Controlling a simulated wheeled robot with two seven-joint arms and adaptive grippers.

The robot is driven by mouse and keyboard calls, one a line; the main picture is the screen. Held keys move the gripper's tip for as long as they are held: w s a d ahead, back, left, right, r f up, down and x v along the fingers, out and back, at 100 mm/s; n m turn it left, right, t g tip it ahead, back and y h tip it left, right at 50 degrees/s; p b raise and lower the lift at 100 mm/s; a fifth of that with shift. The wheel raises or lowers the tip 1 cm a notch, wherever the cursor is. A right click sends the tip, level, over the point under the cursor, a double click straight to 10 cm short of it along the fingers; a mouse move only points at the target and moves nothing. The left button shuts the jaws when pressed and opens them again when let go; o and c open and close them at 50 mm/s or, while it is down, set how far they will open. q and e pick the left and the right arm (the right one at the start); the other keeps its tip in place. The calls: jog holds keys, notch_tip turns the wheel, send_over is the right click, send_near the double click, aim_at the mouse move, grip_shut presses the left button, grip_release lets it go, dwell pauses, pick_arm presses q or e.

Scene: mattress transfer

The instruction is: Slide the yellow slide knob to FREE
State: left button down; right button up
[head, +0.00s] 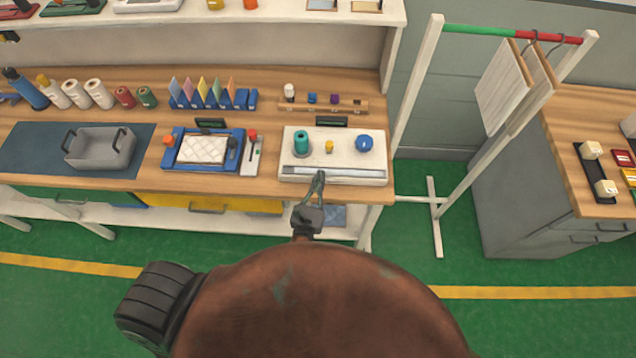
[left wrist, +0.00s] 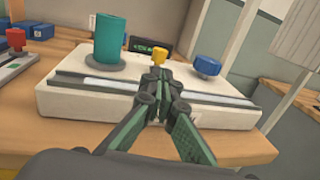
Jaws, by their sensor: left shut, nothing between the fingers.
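The yellow slide knob (head: 329,146) stands on a white panel box (head: 297,133) near the right end of the workbench. In the left wrist view the yellow knob (left wrist: 160,55) shows just beyond my fingertips. A teal cylinder (head: 302,142) is to its left and a blue knob (head: 364,143) to its right. A grey strip (head: 340,173) runs along the box's front. My left gripper (head: 319,178) is shut and empty, at the box's front edge. It also shows in the left wrist view (left wrist: 159,77). Whether it touches the knob cannot be told. My right gripper is not in view.
A small dark display (head: 332,122) stands behind the box, with a wooden peg rack (head: 325,106) farther back. A blue tray (head: 185,160) with a white quilted pad is to the left. A white rack post (head: 415,80) rises to the right of the bench.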

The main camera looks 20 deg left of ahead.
aim_at(327, 148)
pick_arm(q)
jog(key=w, duration=0.6)
jog(key=w+p, duration=0.1)
jog(key=w, duration=0.1)
jog(key=shift+w+a, duration=0.4)
jog(key=shift+w, duration=0.1)
jog(key=shift+w, duration=0.1)
jog(key=shift+w+a, duration=0.2)
jog(key=shift+w, duration=0.4)
jog(key=shift+w+a, duration=0.15)
jog(key=shift+w, duration=0.4)
jog(key=shift+s, duration=0.15)
